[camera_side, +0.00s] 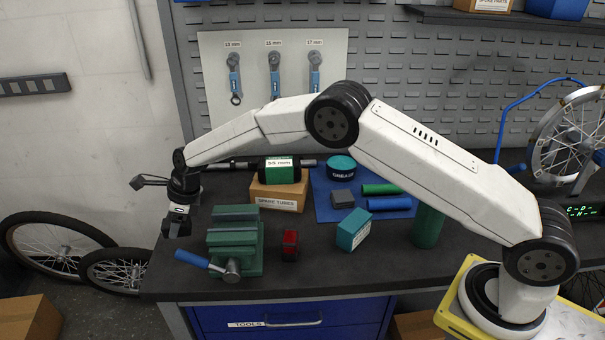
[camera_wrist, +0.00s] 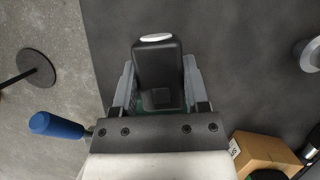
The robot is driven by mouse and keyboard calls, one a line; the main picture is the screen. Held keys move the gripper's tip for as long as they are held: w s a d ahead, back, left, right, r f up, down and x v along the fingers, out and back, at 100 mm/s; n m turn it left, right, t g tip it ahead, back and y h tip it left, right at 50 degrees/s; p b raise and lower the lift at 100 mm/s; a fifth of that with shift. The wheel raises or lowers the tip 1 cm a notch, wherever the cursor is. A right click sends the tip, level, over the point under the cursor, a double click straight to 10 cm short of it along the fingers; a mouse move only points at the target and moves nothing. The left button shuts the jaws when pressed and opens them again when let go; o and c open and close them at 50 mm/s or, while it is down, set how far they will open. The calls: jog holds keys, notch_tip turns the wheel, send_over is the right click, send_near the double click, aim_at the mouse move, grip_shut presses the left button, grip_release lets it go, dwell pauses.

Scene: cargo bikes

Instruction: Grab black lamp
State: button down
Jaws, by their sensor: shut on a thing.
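The black lamp (camera_wrist: 157,62), a dark block with a pale oval lens on its end, sits between the two grey fingers of my gripper (camera_wrist: 159,80) in the wrist view. The fingers are shut on its sides. In the side view my gripper (camera_side: 178,226) hangs at the left end of the workbench, just left of the green vise. The lamp is hard to make out there against the dark jaws. A little green shows below the lamp in the wrist view.
The green vise (camera_side: 235,240) with its blue handle (camera_side: 192,258) is close to my gripper. A red light (camera_side: 290,245), a teal box (camera_side: 353,230) and a cardboard spoke tubes box (camera_side: 279,190) stand to the right.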

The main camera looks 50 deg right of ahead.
aim_at(170, 222)
jog(key=shift+r, duration=1.6)
